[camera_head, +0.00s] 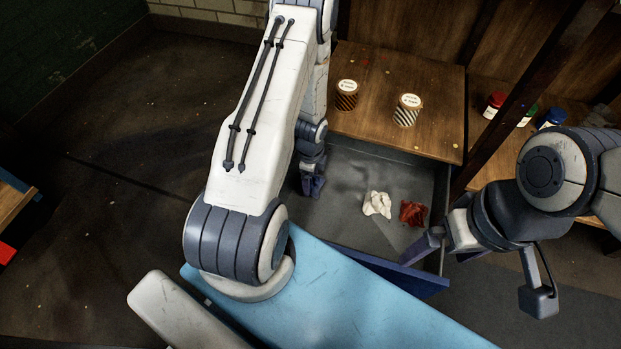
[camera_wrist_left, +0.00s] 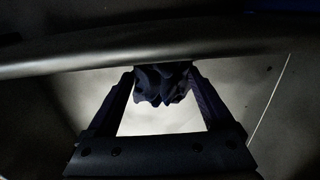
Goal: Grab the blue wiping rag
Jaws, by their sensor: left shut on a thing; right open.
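The blue wiping rag (camera_wrist_left: 160,84) shows dark and crumpled between the two fingers in the left wrist view. My left gripper (camera_wrist_left: 162,90) is shut on it. In the head view my left gripper (camera_head: 312,184) is at the left side of the open drawer (camera_head: 345,160), partly hidden by my own arm. The rag cannot be told clearly from the gripper there. My right gripper (camera_head: 440,240) is open and empty, by the drawer's front right corner.
A white rag (camera_head: 376,204) and a red rag (camera_head: 413,213) lie on the drawer floor at the right. Two striped cans (camera_head: 346,95) (camera_head: 407,110) stand on the wooden top (camera_head: 440,80) above. Small bottles (camera_head: 494,105) stand on the right-hand shelf behind a dark post (camera_head: 525,95).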

